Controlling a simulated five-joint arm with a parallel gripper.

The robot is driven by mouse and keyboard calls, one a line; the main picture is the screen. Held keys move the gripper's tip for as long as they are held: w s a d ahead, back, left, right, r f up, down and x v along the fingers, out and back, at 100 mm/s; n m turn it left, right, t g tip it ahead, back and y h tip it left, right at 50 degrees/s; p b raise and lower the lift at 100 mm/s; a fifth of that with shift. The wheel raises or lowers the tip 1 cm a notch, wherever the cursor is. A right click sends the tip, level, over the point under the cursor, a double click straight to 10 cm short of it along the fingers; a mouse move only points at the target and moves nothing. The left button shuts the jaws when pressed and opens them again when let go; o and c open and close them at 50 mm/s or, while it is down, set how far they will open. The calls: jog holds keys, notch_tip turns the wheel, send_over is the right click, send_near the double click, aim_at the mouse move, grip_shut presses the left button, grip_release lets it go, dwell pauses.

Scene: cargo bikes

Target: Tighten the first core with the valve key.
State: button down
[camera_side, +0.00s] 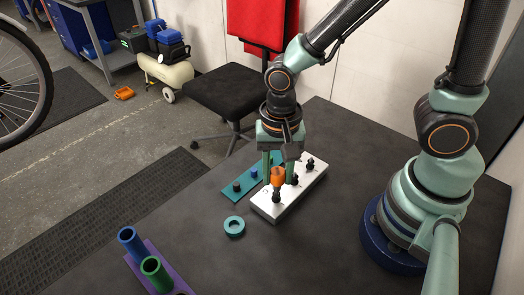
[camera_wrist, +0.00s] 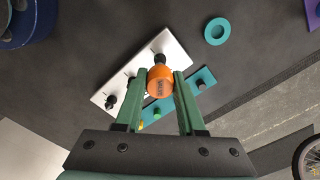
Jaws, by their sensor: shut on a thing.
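My gripper (camera_side: 278,172) is shut on an orange valve key, which shows upright in the side view (camera_side: 277,176) and between the green fingers in the wrist view (camera_wrist: 160,80). A white block (camera_side: 268,210) lies below, with black valve stems in a row along it. The other stems (camera_side: 310,164) are clear of the key. Any core inside the stem is hidden.
A teal strip (camera_side: 231,198) with small coloured pieces lies beside the white block. A teal ring (camera_side: 234,227) lies flat in front. A purple stand (camera_side: 168,284) holds a blue tube (camera_side: 131,241) and a green tube (camera_side: 155,272) at the table edge. The tabletop right of the block is clear.

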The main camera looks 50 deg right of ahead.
jog(key=shift+r, duration=2.45)
